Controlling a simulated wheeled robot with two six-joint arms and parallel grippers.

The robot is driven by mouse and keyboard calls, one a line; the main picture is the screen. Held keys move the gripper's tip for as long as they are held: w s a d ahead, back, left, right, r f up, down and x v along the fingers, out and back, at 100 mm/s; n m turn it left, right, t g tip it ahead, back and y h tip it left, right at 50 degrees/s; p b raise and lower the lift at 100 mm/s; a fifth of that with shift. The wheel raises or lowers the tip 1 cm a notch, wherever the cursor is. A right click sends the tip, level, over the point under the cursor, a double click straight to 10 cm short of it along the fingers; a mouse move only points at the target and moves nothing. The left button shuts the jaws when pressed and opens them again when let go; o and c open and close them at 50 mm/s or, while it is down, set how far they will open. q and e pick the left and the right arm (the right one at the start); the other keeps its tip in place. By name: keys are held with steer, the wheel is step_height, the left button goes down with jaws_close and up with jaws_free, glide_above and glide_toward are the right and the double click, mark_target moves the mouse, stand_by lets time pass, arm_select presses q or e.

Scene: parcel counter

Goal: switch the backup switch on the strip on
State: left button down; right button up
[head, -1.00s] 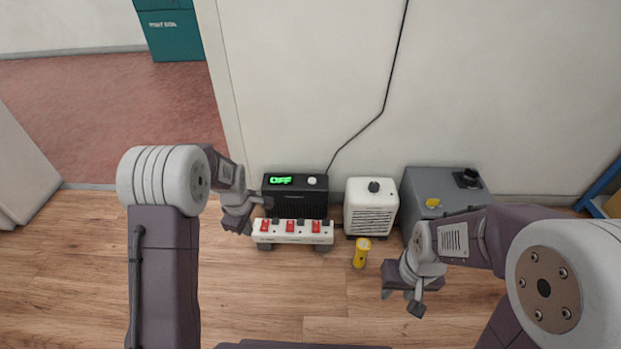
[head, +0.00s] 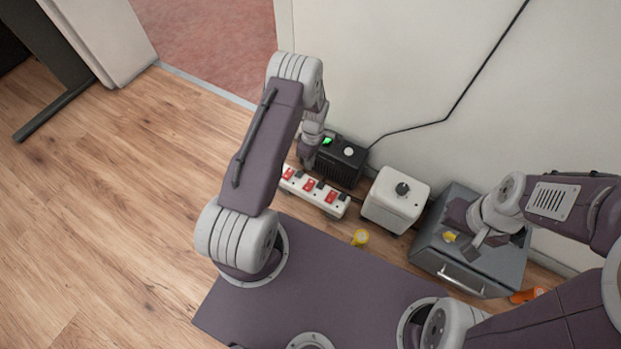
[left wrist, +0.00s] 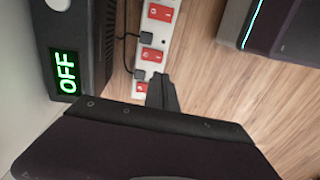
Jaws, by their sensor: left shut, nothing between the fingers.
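A white power strip (head: 341,208) with red rocker switches lies on the floor in front of a black box. In the left wrist view the strip (left wrist: 166,36) shows a top switch (left wrist: 160,12), a middle switch (left wrist: 152,53) and a lower switch (left wrist: 141,87), and dark plugs along one side. I cannot read which is the backup switch. The black box (head: 347,166) has a green display, reading OFF in the left wrist view (left wrist: 67,73). My left gripper (left wrist: 163,88) is shut and empty, over the strip's lower end. My right gripper (head: 481,243) is over the grey box; its jaws are unclear.
A white box with a knob (head: 394,203) stands right of the strip, then a grey box with a handle (head: 470,268). The wooden floor (head: 110,210) at left is open.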

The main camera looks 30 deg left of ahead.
mark_target(307, 188)
stand_by(0.3)
arm_select(q)
steer(key=f+b, duration=0.3)
steer(key=f, duration=0.1)
steer(key=s+f+b, duration=0.1)
steer(key=f+b, duration=0.2)
steer(key=f, duration=0.2)
steer(key=f+b, duration=0.2)
steer(key=f, duration=0.2)
steer(key=shift+s+a+f+b, duration=0.1)
steer(key=shift+s+f+b, duration=0.2)
steer(key=shift+b, duration=0.1)
steer(key=shift+f, duration=0.1)
steer(key=shift+s+f, duration=0.15)
